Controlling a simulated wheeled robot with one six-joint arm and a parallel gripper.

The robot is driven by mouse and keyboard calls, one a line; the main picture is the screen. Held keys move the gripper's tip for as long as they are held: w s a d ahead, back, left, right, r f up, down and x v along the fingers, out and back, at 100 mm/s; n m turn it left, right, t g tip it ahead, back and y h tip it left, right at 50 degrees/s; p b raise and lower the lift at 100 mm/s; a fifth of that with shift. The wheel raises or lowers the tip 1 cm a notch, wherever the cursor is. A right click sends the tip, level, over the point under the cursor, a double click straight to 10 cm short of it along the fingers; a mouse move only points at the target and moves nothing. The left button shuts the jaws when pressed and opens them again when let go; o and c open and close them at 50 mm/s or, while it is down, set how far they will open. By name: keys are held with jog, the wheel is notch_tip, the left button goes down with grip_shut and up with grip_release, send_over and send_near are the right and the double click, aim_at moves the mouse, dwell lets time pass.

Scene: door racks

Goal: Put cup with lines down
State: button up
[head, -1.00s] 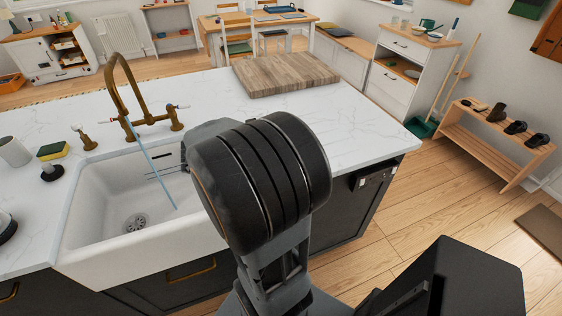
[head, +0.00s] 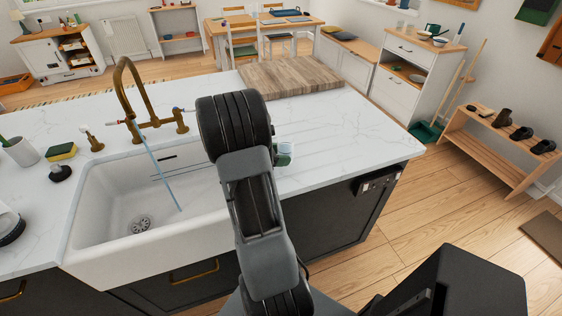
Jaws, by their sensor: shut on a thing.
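A small pale cup with green on it (head: 285,151) shows just right of my arm, at or just above the white counter (head: 335,130) beside the sink. My arm covers part of it, and I cannot make out lines on it or tell whether it touches the counter. My gripper is hidden behind my arm, so its fingers and its hold do not show.
The white sink (head: 100,225) with a brass tap (head: 130,95) lies to the left of my arm. A wooden board (head: 290,77) lies at the back of the counter. Clear counter stretches to the right of the cup. A sponge (head: 62,152) sits left of the sink.

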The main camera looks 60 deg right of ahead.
aim_at(281, 169)
jog(key=shift+w+d+f, duration=0.1)
jog(key=shift+d+f, duration=0.05)
jog(key=shift+f, duration=0.45)
jog(key=shift+w+d+f, duration=0.1)
jog(key=shift+f, duration=0.5)
jog(key=shift+f+p, duration=0.35)
jog(key=shift+f, duration=0.35)
jog(key=shift+f, duration=0.15)
jog(key=o, duration=1)
